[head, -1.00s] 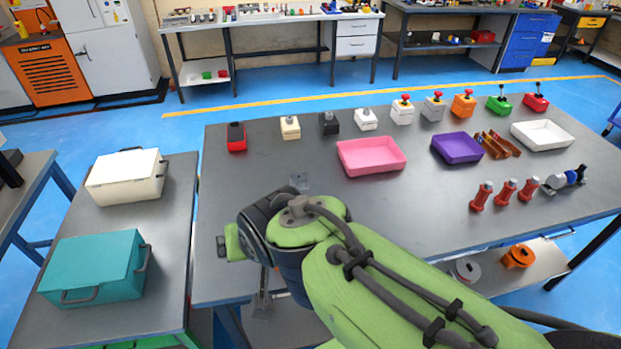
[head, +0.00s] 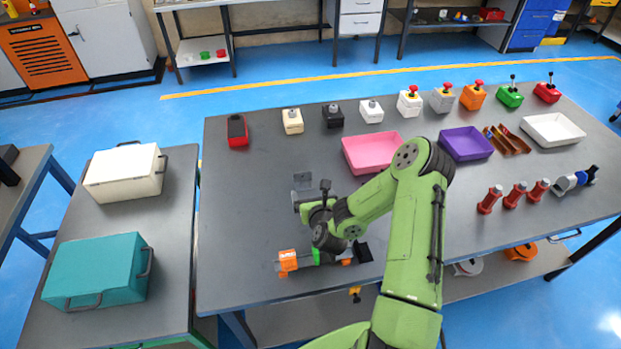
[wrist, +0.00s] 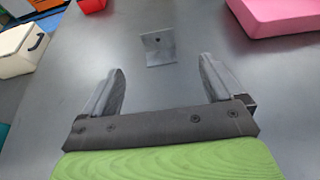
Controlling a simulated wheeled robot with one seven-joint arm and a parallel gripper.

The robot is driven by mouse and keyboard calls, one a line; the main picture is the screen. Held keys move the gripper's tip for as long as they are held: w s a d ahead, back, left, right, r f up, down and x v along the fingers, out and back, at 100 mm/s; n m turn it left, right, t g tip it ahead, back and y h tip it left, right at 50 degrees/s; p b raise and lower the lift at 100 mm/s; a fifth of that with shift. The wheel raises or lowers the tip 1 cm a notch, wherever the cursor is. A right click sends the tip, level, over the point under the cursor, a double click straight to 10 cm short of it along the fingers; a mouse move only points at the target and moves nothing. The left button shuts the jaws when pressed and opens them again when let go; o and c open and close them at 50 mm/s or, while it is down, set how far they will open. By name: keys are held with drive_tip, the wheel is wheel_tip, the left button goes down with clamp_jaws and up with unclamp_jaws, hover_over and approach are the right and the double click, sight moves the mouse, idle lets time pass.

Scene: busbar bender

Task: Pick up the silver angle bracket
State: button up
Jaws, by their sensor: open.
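The silver angle bracket (head: 302,181) stands on the grey table, left of the pink tray. In the wrist view the bracket (wrist: 158,50) shows a flat plate with a small dark hole, ahead of my fingertips and between their lines. My gripper (wrist: 161,66) is open and empty, with one finger to each side. In the head view my gripper (head: 309,196) is just on the near side of the bracket. No contact with the bracket shows.
The pink tray (head: 372,152) lies right of the bracket. A red-and-black box (head: 237,132) and a row of small boxes stand behind. An orange part (head: 288,261) lies near the front, partly hidden by my arm. The table left of the bracket is clear.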

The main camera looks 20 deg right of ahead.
sight(302, 177)
drive_tip(key=b+x, duration=0.1)
drive_tip(key=x, duration=0.4)
drive_tip(key=b+x, duration=0.1)
drive_tip(key=x, duration=0.3)
drive_tip(key=b+x, duration=0.1)
drive_tip(key=x, duration=0.4)
drive_tip(key=shift+w+a+f+b, duration=0.2)
drive_tip(key=shift+a+f+b, duration=0.1)
drive_tip(key=shift+f, duration=0.2)
drive_tip(key=shift+s+r, duration=0.1)
drive_tip(key=shift+c, duration=0.4)
drive_tip(key=c, duration=1)
